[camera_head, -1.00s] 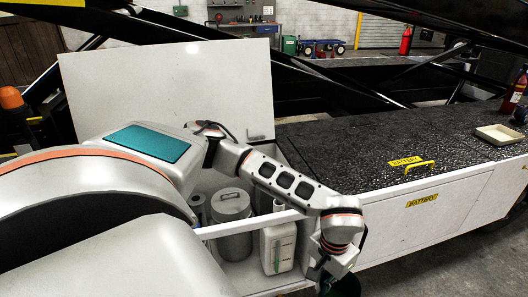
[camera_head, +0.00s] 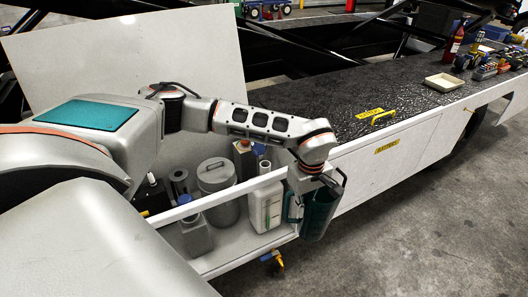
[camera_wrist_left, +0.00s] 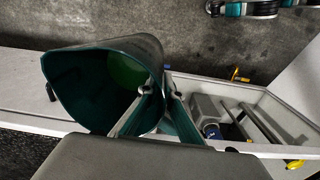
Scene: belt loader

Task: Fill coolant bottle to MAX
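The coolant bottle (camera_head: 265,207) is a pale, translucent container with a green level showing, upright in the open white compartment (camera_head: 240,243). A narrow neck rises at its top. My left gripper (camera_head: 297,190) is shut on the handle of a dark green jug (camera_head: 320,212). The jug hangs upright or nearly so, just outside the compartment's right end, right of the bottle and apart from it. In the left wrist view, my left fingers (camera_wrist_left: 158,100) are on the jug's handle side, and green liquid (camera_wrist_left: 127,70) shows inside the jug (camera_wrist_left: 70,90). My right gripper is not in view.
A grey lidded canister (camera_head: 217,190), a grey bottle (camera_head: 195,235) and other containers share the compartment. Its raised white lid (camera_head: 100,65) stands behind. Open floor (camera_head: 400,220) is in front.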

